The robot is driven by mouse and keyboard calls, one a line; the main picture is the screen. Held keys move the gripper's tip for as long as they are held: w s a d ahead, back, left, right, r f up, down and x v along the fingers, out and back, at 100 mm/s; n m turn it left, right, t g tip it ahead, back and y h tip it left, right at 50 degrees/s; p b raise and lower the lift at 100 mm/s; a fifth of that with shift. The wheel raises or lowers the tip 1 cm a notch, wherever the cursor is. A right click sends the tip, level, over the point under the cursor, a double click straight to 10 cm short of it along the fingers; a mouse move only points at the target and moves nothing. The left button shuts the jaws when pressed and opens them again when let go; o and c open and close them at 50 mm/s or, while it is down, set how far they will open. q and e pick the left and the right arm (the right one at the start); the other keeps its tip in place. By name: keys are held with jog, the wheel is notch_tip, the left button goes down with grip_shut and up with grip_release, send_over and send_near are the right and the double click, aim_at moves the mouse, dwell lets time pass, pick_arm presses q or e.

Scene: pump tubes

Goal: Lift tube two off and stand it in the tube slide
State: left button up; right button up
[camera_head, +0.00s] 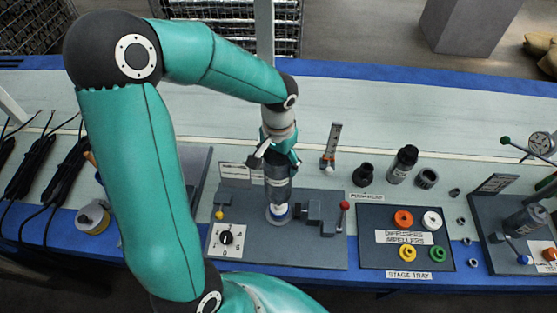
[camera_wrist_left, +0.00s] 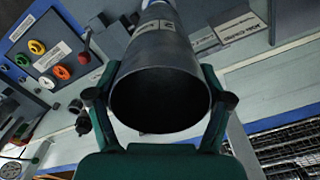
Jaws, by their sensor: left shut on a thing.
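My left gripper (camera_head: 279,158) is shut on a dark grey tube (camera_head: 278,187) that stands upright over the grey fixture (camera_head: 322,248). A white and blue ring (camera_head: 279,211) shows at the tube's foot; I cannot tell whether the tube is seated or slightly raised. In the left wrist view, the tube's wide open end (camera_wrist_left: 160,100) faces the camera between the two fingers, with a small label on its side. I cannot tell which part is the tube slide. My right gripper is not in view.
The stage tray (camera_head: 375,262) holds orange, white, yellow and green rings. Dark cylinders (camera_head: 403,163) stand behind it. A second fixture (camera_head: 492,240) is at the right with a grey cylinder (camera_head: 526,219). Black cables (camera_head: 66,165) lie left. The bench's back strip is clear.

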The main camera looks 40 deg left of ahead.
pick_arm(q)
notch_tip(320, 180, up, 6)
jog(key=p, duration=0.4)
jog(key=shift+r, duration=0.15)
dwell(0.5)
dwell(0.3)
